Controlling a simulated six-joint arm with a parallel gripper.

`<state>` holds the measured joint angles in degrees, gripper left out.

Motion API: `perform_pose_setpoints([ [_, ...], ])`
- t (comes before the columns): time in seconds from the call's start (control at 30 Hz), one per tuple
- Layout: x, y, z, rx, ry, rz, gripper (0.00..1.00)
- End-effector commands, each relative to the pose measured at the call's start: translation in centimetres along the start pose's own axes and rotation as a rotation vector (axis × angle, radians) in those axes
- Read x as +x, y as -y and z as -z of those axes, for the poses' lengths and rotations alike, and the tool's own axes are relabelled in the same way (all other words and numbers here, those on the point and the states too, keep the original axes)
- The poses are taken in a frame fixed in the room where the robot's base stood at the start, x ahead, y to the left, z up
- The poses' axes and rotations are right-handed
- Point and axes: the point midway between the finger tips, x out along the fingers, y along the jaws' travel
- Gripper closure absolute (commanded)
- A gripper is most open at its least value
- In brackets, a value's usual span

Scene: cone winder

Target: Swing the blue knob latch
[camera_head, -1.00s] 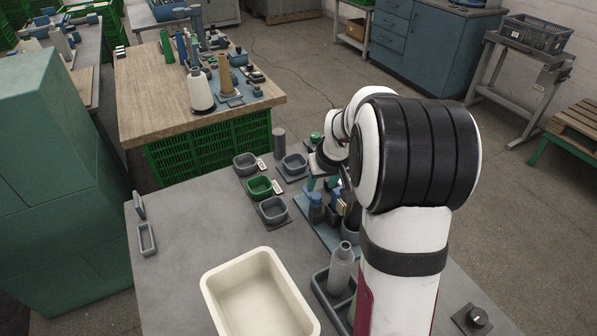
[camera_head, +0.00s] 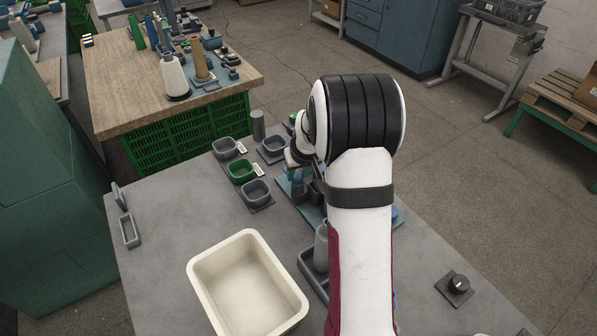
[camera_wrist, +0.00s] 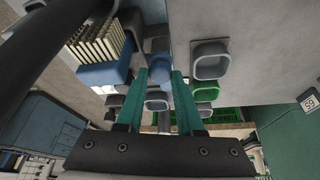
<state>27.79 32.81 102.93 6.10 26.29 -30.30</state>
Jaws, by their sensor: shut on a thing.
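My gripper (camera_wrist: 161,78) shows in the wrist view with its two teal fingers close together. It is shut on a blue rounded piece (camera_wrist: 159,72), which looks like the knob of the latch; the fingers lie on either side of it. The fingers hide part of the piece, so I cannot tell how far the latch is turned. In the head view, the blue fixture (camera_head: 297,183) stands on the grey table, partly behind my arm. My fingertips and the knob cannot be made out there.
A cream comb-like rack (camera_wrist: 98,42) on a blue block is beside the fingers. Small grey trays (camera_head: 256,191) and a green tray (camera_head: 241,170) stand left of the fixture. A cream bin (camera_head: 247,285) is in front. A black knob (camera_head: 459,284) sits at the right.

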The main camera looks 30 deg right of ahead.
Motion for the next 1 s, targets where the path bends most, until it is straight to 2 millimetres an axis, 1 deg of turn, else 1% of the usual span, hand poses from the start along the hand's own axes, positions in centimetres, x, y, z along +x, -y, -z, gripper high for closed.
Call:
perform_pose_setpoints([
  [0.27,-0.03,0.06,-0.03,0.013,0.001,-0.005,1.0],
  [0.47,-0.01,0.17,-0.04,0.087,0.002,-0.037,1.0],
  [0.67,0.02,0.32,-0.01,0.231,0.002,-0.098,1.0],
  [1.0,0.07,0.53,0.11,0.53,0.002,-0.223,1.0],
])
